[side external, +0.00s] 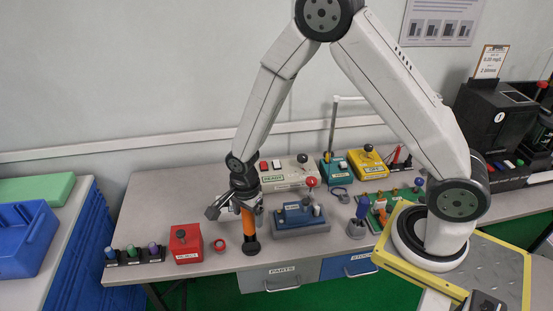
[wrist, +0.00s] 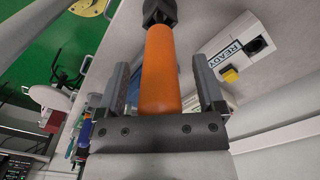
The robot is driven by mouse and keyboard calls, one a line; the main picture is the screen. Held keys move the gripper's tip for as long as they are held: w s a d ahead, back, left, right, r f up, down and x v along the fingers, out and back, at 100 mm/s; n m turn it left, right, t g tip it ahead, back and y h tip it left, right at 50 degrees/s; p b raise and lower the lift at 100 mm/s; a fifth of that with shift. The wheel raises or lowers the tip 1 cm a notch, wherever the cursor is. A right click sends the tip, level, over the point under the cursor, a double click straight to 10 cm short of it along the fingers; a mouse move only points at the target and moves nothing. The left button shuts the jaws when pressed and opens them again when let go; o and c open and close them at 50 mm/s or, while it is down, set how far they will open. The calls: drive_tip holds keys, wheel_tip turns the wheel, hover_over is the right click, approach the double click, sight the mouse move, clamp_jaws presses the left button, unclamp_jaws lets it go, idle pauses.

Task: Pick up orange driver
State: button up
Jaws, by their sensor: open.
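The orange driver (side external: 248,228) stands upright on the table with its black end (side external: 251,247) down, near the front edge. It also fills the middle of the wrist view (wrist: 161,70), its orange handle reaching toward the gripper palm. My gripper (side external: 245,207) is above and around the upper part of the driver. In the wrist view the two open fingers (wrist: 160,85) lie on either side of the handle, with a gap visible on each side. The driver's top is partly hidden by the gripper in the side external view.
A red box (side external: 186,245) and a small red ring (side external: 219,245) are left of the driver. A blue-grey tester (side external: 300,216) is close on its right. A white READY box (side external: 291,173) stands behind. A rack of small knobs (side external: 135,255) is at the far left of the table.

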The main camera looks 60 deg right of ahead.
clamp_jaws()
drive_tip(key=shift+r, duration=0.1)
idle(0.4)
drive_tip(key=shift+r, duration=4.95)
